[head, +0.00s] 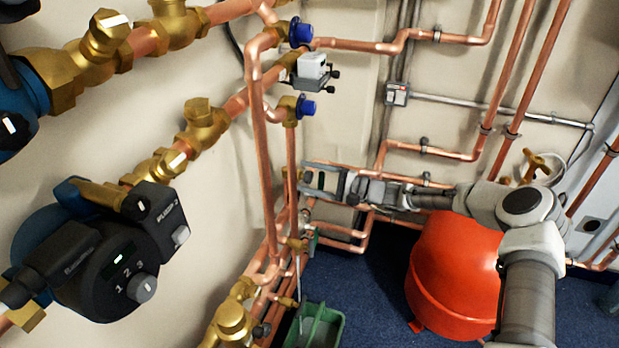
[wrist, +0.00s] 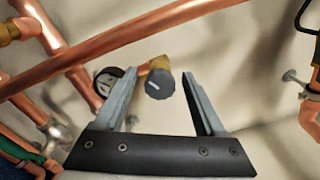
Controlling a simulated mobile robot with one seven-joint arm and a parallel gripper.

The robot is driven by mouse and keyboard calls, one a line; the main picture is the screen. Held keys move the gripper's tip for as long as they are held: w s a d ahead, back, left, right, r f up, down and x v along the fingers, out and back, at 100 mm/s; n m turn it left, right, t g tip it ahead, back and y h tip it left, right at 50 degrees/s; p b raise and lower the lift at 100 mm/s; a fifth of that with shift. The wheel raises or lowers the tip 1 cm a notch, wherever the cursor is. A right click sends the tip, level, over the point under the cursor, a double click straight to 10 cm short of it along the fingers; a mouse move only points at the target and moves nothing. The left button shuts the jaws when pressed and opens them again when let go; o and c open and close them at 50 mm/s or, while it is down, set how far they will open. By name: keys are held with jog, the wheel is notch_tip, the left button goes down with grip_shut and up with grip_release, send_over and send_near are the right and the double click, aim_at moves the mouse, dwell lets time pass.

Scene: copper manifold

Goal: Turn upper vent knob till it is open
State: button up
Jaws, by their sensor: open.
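A dark grey round knob (wrist: 160,84) with a pale marker line shows in the wrist view, on a brass fitting (wrist: 158,64) against the beige wall. I cannot tell for sure that it is the upper vent knob. My gripper (wrist: 157,78) is open, and the knob appears between its two fingertips. I cannot tell whether the fingers touch it. In the head view my gripper (head: 306,180) reaches left to the vertical copper pipes. The knob is hidden behind it there.
Copper pipes (wrist: 130,40) cross close above the left finger, and a round gauge (wrist: 106,82) sits beside that finger. In the head view, a red tank (head: 455,270) stands below my arm and a green container (head: 316,326) sits on the floor. Pump 2 (head: 110,255) is at left.

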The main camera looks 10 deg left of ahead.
jog(key=s+d+p, duration=0.2)
jog(key=d+p, duration=0.2)
jog(key=d, duration=1.3)
jog(key=shift+s+d, duration=0.15)
jog(key=shift+s, duration=0.1)
jog(key=s+a+r+n+g+h, duration=0.1)
jog(key=s+r+n+g+h, duration=0.4)
jog(key=s+r+h, duration=0.55)
jog(key=s+d+r+n+t+h, duration=0.1)
jog(key=s+d+r+t+h, duration=0.45)
jog(key=s, duration=0.65)
jog(key=s+d+r+n+t+h, duration=0.1)
jog(key=s+d+r+t+h, duration=0.15)
jog(key=s+d+r, duration=0.8)
jog(key=s+a+r+p, duration=0.1)
jog(key=a+r+p, duration=0.1)
jog(key=r+p, duration=0.7)
jog(key=a+r+p, duration=0.2)
jog(key=r+p, duration=0.8)
jog(key=p, duration=0.3)
jog(key=shift+s+y, duration=0.35)
